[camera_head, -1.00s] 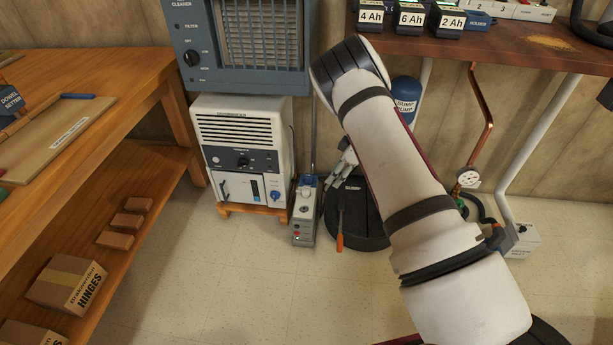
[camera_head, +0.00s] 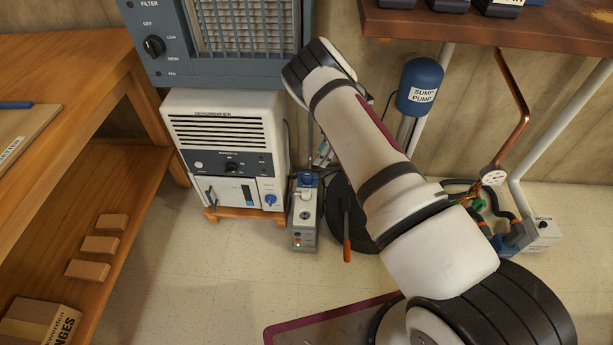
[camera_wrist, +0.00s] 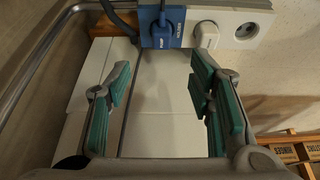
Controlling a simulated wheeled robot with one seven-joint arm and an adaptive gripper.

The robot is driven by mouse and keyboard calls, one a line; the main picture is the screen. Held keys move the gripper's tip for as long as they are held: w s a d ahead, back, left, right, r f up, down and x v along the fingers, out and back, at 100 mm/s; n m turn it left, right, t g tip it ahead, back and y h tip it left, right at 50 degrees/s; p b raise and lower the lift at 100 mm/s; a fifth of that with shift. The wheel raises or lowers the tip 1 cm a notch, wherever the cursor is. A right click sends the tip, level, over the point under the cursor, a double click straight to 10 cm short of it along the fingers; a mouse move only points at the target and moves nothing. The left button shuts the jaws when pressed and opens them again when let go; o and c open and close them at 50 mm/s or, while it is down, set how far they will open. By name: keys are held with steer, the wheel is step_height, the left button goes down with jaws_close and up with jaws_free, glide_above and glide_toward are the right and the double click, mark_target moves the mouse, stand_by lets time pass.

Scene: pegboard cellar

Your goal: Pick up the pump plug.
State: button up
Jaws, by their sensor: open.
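In the head view a small blue plug (camera_head: 306,180) shows at the strip's far end. A white plug (camera_wrist: 206,35) sits beside it, then an empty socket (camera_wrist: 246,30). My gripper (camera_wrist: 160,75) is open and empty, its teal pads wide apart, with the blue plug beyond the fingertips, roughly between them. In the head view my gripper (camera_head: 323,154) is mostly hidden behind my arm.
The power strip (camera_head: 304,228) stands on the floor against a white dehumidifier (camera_head: 228,150). A dark round lid (camera_head: 345,208) with an orange-handled screwdriver (camera_head: 347,240) lies to its right. A blue sump pump tank (camera_head: 419,86) and pipes are behind my arm. Open floor lies in front.

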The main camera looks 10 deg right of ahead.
steer(key=b, duration=0.2)
glide_above(309, 174)
steer(key=d, duration=0.2)
steer(key=f, duration=0.6)
steer(key=shift+s+a+f, duration=0.1)
steer(key=shift+s+f, duration=0.05)
steer(key=shift+s, duration=0.05)
steer(key=b+x, duration=0.1)
steer(key=x, duration=0.1)
steer(key=b+x, duration=0.1)
steer(key=x, duration=0.1)
steer(key=shift+s+f+b, duration=0.15)
steer(key=shift+s+b, duration=0.05)
steer(key=shift+b, duration=0.1)
steer(key=shift+w+a+f, duration=0.1)
steer(key=shift+f, duration=0.25)
steer(key=shift+r, duration=0.1)
jaws_close()
